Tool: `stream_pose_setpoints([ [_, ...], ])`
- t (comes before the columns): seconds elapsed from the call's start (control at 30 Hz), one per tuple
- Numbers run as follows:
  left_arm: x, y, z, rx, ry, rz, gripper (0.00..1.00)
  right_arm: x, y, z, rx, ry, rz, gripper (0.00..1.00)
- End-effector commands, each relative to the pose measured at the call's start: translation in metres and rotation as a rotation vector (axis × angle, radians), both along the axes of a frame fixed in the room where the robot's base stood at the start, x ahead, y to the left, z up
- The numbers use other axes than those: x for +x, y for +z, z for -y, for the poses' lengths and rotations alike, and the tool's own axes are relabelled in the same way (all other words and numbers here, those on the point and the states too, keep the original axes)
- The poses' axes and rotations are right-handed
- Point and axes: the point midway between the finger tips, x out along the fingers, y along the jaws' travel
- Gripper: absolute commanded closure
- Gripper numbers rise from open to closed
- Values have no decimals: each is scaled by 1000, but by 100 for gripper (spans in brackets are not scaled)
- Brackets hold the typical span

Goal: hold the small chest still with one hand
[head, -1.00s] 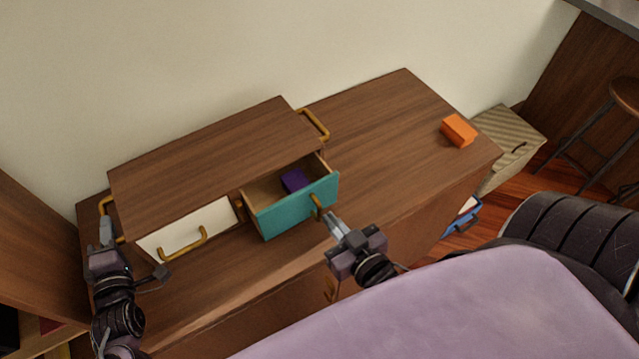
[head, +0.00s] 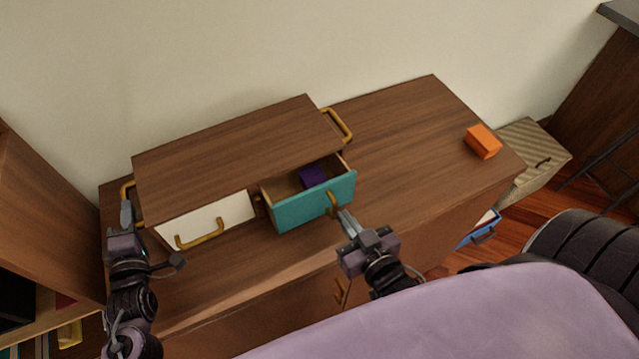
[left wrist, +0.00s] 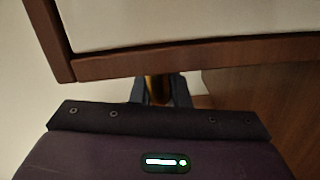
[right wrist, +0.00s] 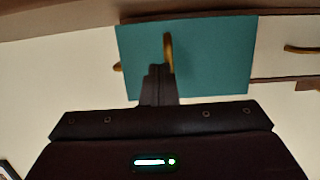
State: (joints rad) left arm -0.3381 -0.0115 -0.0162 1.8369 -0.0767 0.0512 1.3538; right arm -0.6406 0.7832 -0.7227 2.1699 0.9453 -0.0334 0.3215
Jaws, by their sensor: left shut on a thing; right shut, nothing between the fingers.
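The small chest (head: 235,140) is a brown wooden box on top of a larger brown cabinet. It has a white drawer (head: 222,214), shut, and a teal drawer (head: 316,203), pulled partly open with a dark purple block (head: 312,177) inside. My left gripper (head: 126,207) is shut on the chest's left brass side handle (head: 127,187); the handle also shows between the fingers in the left wrist view (left wrist: 157,87). My right gripper (head: 343,214) is shut and empty, its tips close to the teal drawer's brass handle (head: 333,204). Whether they touch it is unclear.
An orange block (head: 482,141) lies on the right part of the cabinet top (head: 400,150), which is otherwise clear. A blue drawer (head: 484,232) sticks out at the cabinet's right end. A striped box (head: 535,155) stands beyond. A brown shelf (head: 45,215) rises at the left.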

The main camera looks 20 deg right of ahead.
Motion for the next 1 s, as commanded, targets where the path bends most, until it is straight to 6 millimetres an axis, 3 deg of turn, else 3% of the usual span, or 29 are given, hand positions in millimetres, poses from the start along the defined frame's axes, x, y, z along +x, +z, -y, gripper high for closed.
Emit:
stream_pose_setpoints([
  [0.03,-3,-11,2,2,-5,-24,100,3,-1,0,0,-1,1,100],
  [1.0,-3,-11,2,2,-6,-23,100,52,0,-1,-1,-2,2,100],
])
